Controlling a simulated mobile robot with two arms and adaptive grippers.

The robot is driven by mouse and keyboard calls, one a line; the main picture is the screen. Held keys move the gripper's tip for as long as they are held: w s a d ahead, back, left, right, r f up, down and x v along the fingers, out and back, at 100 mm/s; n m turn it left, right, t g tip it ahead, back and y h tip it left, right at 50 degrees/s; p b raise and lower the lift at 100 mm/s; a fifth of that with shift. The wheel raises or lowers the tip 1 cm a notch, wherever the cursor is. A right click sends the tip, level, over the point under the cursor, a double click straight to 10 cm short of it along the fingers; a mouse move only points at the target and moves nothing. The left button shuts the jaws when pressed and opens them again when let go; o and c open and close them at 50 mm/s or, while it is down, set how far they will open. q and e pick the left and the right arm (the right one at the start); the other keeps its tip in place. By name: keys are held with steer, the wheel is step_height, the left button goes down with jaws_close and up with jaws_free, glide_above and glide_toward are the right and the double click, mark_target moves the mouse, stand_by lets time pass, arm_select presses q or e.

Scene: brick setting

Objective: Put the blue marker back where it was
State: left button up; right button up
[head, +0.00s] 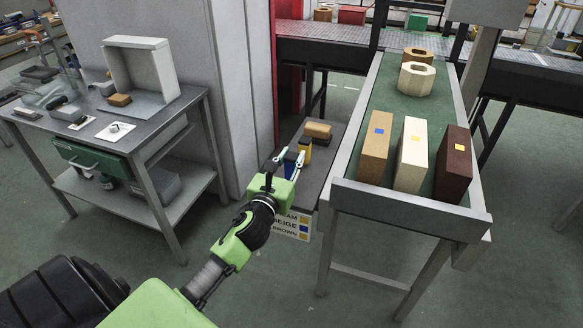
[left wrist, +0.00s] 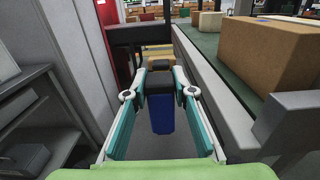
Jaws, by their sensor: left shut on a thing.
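The blue marker shows in the left wrist view (left wrist: 162,115) as a blue body with a black top between my fingers. In the head view the blue marker (head: 290,163) is partly hidden by my left gripper (head: 284,164), which is shut on it beside the small dark side shelf (head: 322,172). I cannot tell whether the marker touches the shelf. A yellow marker with a dark top (head: 305,150) stands on the shelf just behind it. My right gripper is in neither view.
A tan block (head: 318,130) lies at the shelf's back. A colour sign (head: 293,225) hangs at its front. The green-topped conveyor (head: 392,118) at right carries a blue-tagged brown block (head: 375,148), a cream block (head: 411,155) and a dark brown block (head: 454,164). A grey workbench (head: 150,125) stands left.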

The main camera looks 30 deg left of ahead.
arm_select(q)
step_height(320, 180, down, 2)
steer(key=shift+f, duration=0.25)
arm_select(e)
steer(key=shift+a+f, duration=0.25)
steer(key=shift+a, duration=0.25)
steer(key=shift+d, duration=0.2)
arm_select(q)
steer(key=o, duration=0.5)
steer(key=shift+f, duration=0.2)
steer(key=o, duration=0.4)
steer(key=shift+r, duration=0.1)
steer(key=shift+s, duration=0.1)
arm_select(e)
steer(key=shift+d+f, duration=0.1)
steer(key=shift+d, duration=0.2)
arm_select(q)
steer(key=shift+r, duration=0.1)
